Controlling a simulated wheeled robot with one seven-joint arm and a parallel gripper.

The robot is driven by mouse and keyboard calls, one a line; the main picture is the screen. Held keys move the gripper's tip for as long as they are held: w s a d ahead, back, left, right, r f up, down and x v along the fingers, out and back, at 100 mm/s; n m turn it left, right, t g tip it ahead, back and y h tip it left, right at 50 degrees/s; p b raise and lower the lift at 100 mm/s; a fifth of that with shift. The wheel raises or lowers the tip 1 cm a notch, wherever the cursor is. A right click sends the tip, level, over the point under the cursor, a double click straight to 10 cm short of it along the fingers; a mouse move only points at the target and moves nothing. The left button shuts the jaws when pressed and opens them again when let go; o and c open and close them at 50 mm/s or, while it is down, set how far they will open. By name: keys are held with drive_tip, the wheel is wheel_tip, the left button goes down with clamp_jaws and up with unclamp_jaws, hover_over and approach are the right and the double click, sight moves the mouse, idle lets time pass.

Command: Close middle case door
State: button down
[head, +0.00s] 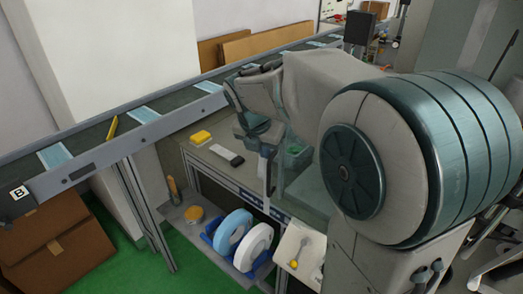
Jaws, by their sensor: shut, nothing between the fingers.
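My gripper (267,180) points down in the middle of the head view, at the front of the workbench. Its narrow fingers look closed together and hold nothing visible. A teal, see-through box-like part (302,183) stands just right of the fingers, with a green item (294,150) in it. It may belong to a case, but my arm hides most of it. I cannot tell which part is the middle case door or how far open it stands. I cannot tell whether my fingers touch it.
A conveyor (140,112) with blue masks runs behind the bench. A yellow block (200,137) and a dark-and-white object (227,154) lie on the bench. Blue and white rolls (233,232) stand below. A white tray (299,251) is at front. A cardboard box (50,245) stands left.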

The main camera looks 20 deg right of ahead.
drive_tip(key=w+d+m+p, duration=0.1)
drive_tip(key=w+d, duration=0.1)
drive_tip(key=w, duration=0.1)
drive_tip(key=shift+d+p, duration=0.25)
drive_tip(key=shift+p, duration=0.05)
drive_tip(key=shift+s+a, duration=0.1)
drive_tip(key=shift+a, duration=0.05)
idle(0.3)
